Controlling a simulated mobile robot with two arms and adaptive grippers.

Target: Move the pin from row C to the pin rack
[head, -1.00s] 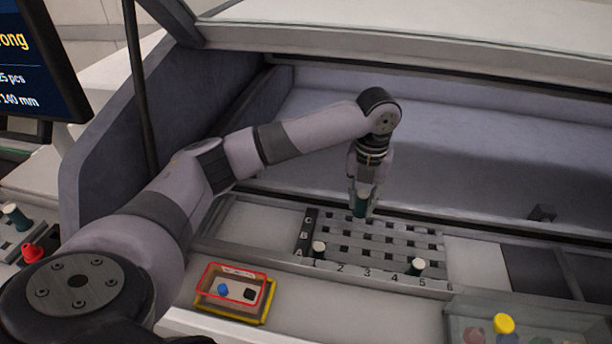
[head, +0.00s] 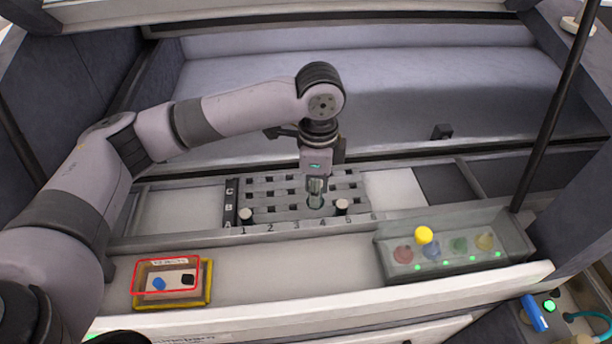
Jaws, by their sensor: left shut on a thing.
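A grey grid plate (head: 284,211) with square holes lies in the trolley, with row letters A, B, C on its left and column numbers along its front. My left gripper (head: 316,192) points down over the right half of the plate and is shut on a pin (head: 316,202) with a dark green body. The fingers cover most of this pin, and I cannot tell whether its foot is clear of the plate. A white-topped pin (head: 246,216) stands at the front left of the plate, and another white-topped pin (head: 342,207) at the front right. My right gripper is not in view.
A yellow-edged bin (head: 207,283) with a blue and a black piece stands at the front left. A translucent box (head: 386,262) with coloured knobs and a yellow knob (head: 424,235) stands to the right. A dark post (head: 552,110) rises at the right. The shelf between bin and box is clear.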

